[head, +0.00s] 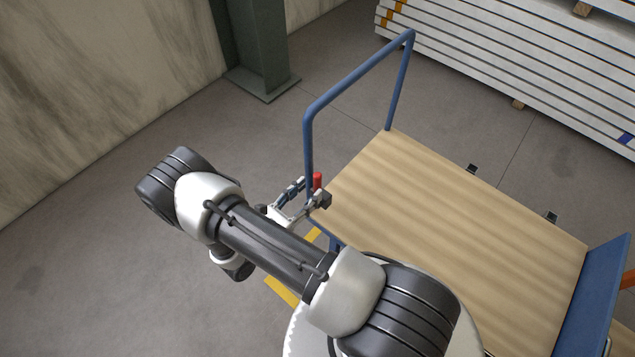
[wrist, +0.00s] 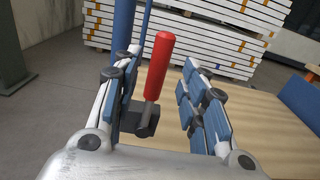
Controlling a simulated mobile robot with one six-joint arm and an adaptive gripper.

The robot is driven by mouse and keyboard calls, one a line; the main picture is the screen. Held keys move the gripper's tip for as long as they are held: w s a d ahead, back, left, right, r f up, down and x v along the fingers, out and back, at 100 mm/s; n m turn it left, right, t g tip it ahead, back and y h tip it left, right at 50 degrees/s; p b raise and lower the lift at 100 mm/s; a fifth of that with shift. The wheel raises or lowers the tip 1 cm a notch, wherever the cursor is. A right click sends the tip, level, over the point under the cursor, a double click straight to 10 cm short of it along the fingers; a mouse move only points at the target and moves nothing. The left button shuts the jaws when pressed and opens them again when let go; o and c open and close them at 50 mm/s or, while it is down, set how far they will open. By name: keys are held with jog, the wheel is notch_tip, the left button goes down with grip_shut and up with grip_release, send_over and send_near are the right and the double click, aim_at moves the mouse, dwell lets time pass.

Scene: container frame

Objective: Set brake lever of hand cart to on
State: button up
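The hand cart has a wooden deck (head: 450,200) and a blue tube handle (head: 355,75). The brake lever has a red grip (head: 317,181) and sits by the near post of the handle. In the wrist view the red grip (wrist: 159,62) stands nearly upright, leaning slightly right, on a dark metal stem and block. My gripper (head: 307,194) is at the lever. In the wrist view my gripper (wrist: 160,88) is open, with the lever between its two blue-padded fingers. There is a visible gap on the right side; contact on the left cannot be told.
The blue handle post (wrist: 123,30) stands close beside my left finger. Stacked white panels (head: 520,65) lie behind the cart. A green column (head: 262,50) stands by the wall. Yellow floor marking (head: 283,291) shows under my arm. The grey floor at left is clear.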

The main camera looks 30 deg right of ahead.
aim_at(315, 185)
jog(key=x, duration=0.5)
jog(key=shift+d+b, duration=0.1)
jog(key=shift+b, duration=0.25)
jog(key=shift+c, duration=0.6)
grip_shut()
